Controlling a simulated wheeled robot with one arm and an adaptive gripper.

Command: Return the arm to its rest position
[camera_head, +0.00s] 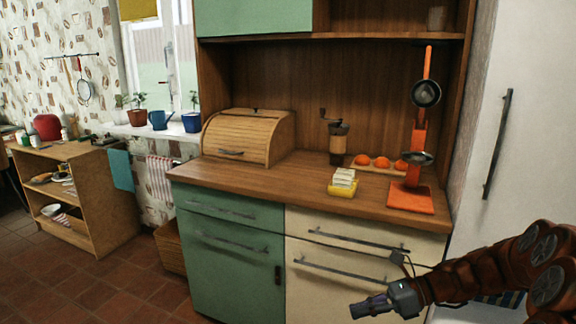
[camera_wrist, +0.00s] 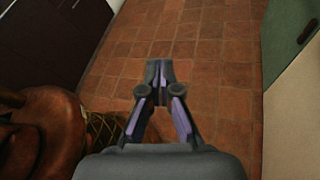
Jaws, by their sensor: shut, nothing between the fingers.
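My gripper (camera_head: 370,307) is at the lower right in the head view, in front of the cream drawers of the cabinet. My arm, in dark reddish brown, reaches in from the right edge. In the wrist view my gripper (camera_wrist: 160,75) points over the tiled floor, with its two fingertips together and nothing between them. It touches nothing that I can see.
The cabinet (camera_head: 230,255) has a wooden counter (camera_head: 270,180) holding a bread box (camera_head: 245,138), a coffee grinder (camera_head: 338,143), a yellow butter dish (camera_head: 342,187) and an orange stand (camera_head: 410,198). A white fridge (camera_head: 505,150) stands right. Tiled floor (camera_wrist: 200,60) is open below my gripper.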

